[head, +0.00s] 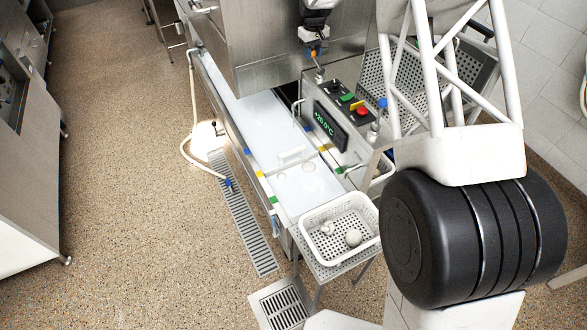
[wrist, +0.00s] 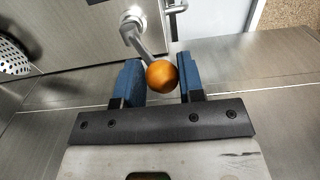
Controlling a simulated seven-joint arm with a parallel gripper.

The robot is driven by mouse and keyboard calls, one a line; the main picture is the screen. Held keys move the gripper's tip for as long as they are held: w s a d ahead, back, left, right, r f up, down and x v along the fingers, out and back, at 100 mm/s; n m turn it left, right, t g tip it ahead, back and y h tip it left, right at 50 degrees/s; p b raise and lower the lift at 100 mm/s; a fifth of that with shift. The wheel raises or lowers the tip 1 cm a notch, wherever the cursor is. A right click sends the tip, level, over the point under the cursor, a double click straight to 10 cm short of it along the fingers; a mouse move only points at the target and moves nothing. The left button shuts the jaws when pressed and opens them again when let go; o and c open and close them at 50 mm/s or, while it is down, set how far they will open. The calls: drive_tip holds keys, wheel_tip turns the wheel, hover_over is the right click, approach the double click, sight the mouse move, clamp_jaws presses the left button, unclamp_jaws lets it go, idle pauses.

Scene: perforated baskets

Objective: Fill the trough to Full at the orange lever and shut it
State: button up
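The orange lever ends in a round orange knob (wrist: 161,75) on a metal stem, seen in the wrist view. My gripper (wrist: 162,80) has its blue fingers on both sides of the knob, with almost no gap. In the head view my gripper (head: 317,30) is above the control end of the trough, and a small bit of the orange lever (head: 313,54) shows below it. The trough (head: 262,122) is long and pale, with blue, yellow and green marks along its edge. I cannot read a "Full" label or make out the water level.
A control box with a green display (head: 330,125) and coloured buttons stands beside the trough. A blue-topped lever (head: 382,103) is to its right. A white perforated basket (head: 318,213) with pale round items sits at the near end.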

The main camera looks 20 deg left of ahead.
drive_tip(key=shift+w+d+r, duration=0.3)
drive_tip(key=shift+w+d, duration=0.1)
drive_tip(key=shift+d, duration=0.05)
drive_tip(key=shift+w+d, duration=0.2)
drive_tip(key=shift+w, duration=0.05)
idle(0.4)
drive_tip(key=shift+w+d+r, duration=0.2)
drive_tip(key=shift+w+d, duration=0.45)
idle(0.4)
drive_tip(key=shift+w+d, duration=0.35)
drive_tip(key=shift+o, duration=0.2)
